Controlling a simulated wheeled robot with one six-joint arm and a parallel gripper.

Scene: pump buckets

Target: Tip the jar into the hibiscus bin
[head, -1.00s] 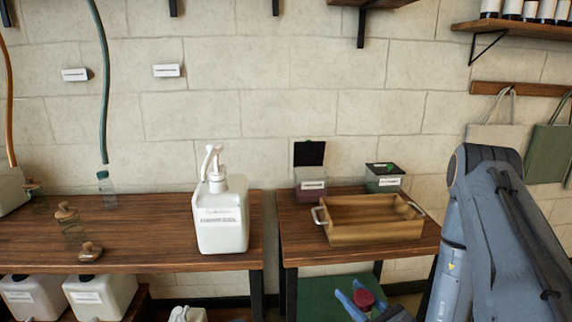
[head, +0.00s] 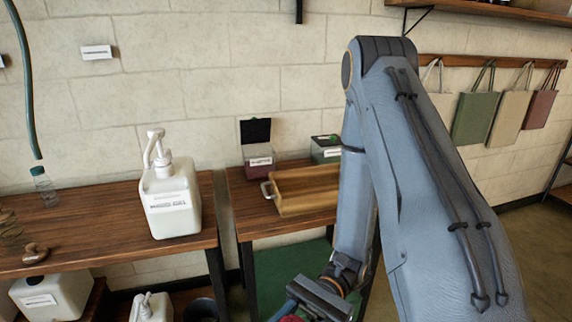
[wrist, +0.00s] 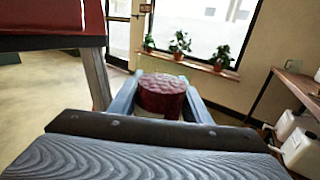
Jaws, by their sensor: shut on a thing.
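My gripper (wrist: 160,97) is shut on the jar (wrist: 161,92), which shows dark red between the two fingers in the wrist view. In the head view my gripper is low at the bottom edge, in front of the smaller table, with only a bit of the red jar (head: 292,318) showing.
A wooden tray with metal handles (head: 290,205) lies on the smaller table, in front of the bins. A white pump jug (head: 170,205) stands on the larger table to the left. A gap separates the two tables. Bags (head: 476,117) hang on the right wall.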

